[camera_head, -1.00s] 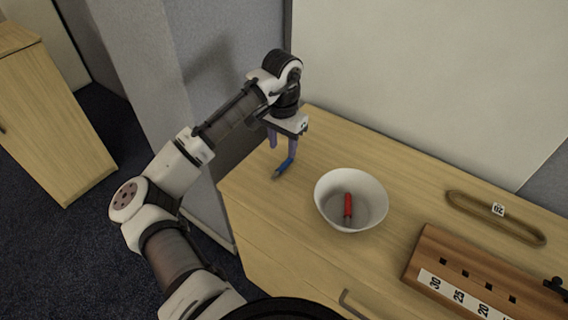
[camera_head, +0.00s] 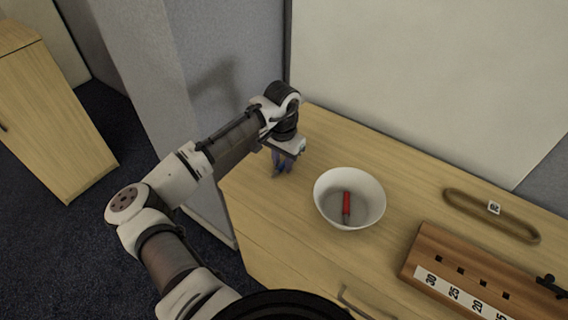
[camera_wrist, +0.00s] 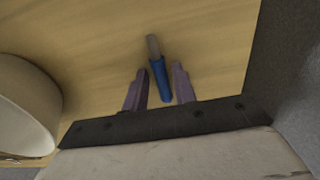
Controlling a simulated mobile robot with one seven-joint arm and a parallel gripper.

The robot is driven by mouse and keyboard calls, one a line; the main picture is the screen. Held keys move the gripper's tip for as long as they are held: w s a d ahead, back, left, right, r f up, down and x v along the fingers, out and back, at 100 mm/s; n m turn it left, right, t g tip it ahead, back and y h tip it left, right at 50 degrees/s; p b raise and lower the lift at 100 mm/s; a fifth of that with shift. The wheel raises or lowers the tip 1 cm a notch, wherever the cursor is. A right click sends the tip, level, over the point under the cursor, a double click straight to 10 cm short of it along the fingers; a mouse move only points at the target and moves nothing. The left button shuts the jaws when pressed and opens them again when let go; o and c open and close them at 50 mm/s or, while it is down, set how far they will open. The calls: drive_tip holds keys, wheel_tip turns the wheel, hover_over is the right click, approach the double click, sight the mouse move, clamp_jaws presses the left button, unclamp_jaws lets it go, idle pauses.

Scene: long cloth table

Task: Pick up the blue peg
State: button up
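The blue peg (camera_wrist: 160,80) lies on the wooden table between the two fingers of my gripper (camera_wrist: 160,88) in the wrist view. It has a blue body and a grey tip that points away from the gripper base. A gap shows between the peg and each finger, so the gripper is open around it. In the head view my gripper (camera_head: 282,166) is low at the table's far left end. There the fingers mostly hide the peg.
A white bowl (camera_head: 326,186) holding a red peg (camera_head: 346,204) stands to the right of my gripper. Further right are a wooden block with square holes (camera_head: 425,244) and an oval wooden ring (camera_head: 465,212). A wall rises behind the table.

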clamp_jaws()
drive_tip(key=shift+r, duration=0.15)
idle(0.4)
